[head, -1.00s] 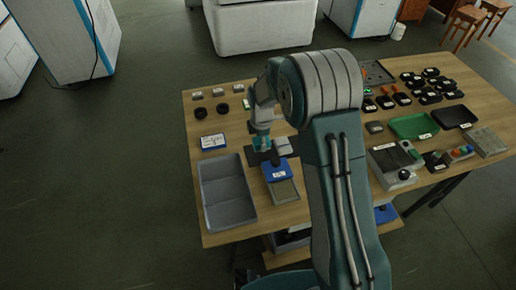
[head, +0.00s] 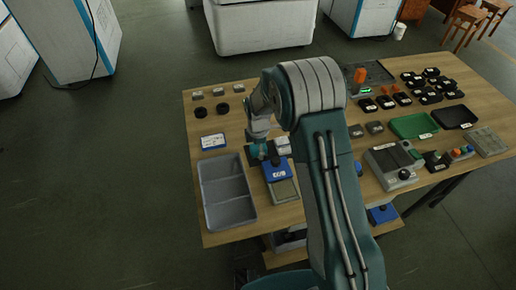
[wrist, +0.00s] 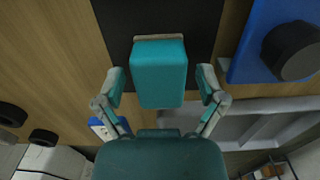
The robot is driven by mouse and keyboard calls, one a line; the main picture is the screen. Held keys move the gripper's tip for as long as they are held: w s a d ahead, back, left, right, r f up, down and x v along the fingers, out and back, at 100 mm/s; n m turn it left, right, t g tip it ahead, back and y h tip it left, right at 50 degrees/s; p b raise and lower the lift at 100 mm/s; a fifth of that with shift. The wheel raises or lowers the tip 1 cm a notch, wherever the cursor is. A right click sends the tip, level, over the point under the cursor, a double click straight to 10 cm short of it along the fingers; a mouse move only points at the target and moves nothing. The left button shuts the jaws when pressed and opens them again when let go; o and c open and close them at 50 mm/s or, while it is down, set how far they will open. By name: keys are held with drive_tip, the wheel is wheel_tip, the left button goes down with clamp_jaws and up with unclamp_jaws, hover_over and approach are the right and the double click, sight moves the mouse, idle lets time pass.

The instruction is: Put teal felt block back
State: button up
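The teal felt block (wrist: 158,72) is in the middle of the wrist view, with a pale band along its far edge. It appears to be at the black mat (wrist: 115,18); whether it rests on it I cannot tell. My gripper (wrist: 162,88) is open, with one finger on each side of the block and a visible gap on both sides. In the head view my gripper (head: 260,152) is low over the table, beside the blue device, and the block cannot be told apart from its teal fingers.
A grey tray (head: 228,212) stands at the table's front left. A blue device (head: 279,172) with a dark knob (wrist: 291,50) is close to my gripper. A white card (head: 213,141) and black rings (head: 223,107) lie behind. A green tray (head: 414,125) and several black trays are at the right.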

wheel_tip(320, 180, up, 12)
drive_tip(key=shift+r, duration=0.15)
idle(0.5)
drive_tip(key=s+d+r+m+t, duration=0.1)
drive_tip(key=s+d+r+m, duration=0.2)
drive_tip(key=s+r+m, duration=0.4)
drive_tip(key=s+d+r+m+t, duration=0.2)
drive_tip(key=s+d+r+m, duration=0.15)
drive_tip(key=s+r, duration=0.4)
drive_tip(key=s+d+r+m+t, duration=0.1)
drive_tip(key=s+d+r+m, duration=0.1)
drive_tip(key=s+m, duration=0.3)
drive_tip(key=s+d+r+m+t, duration=0.1)
drive_tip(key=s+m, duration=0.3)
drive_tip(key=s, duration=0.6)
drive_tip(key=shift+s+d+r+m+t, duration=0.3)
drive_tip(key=shift+d+r+m, duration=0.05)
drive_tip(key=shift+d+r, duration=0.55)
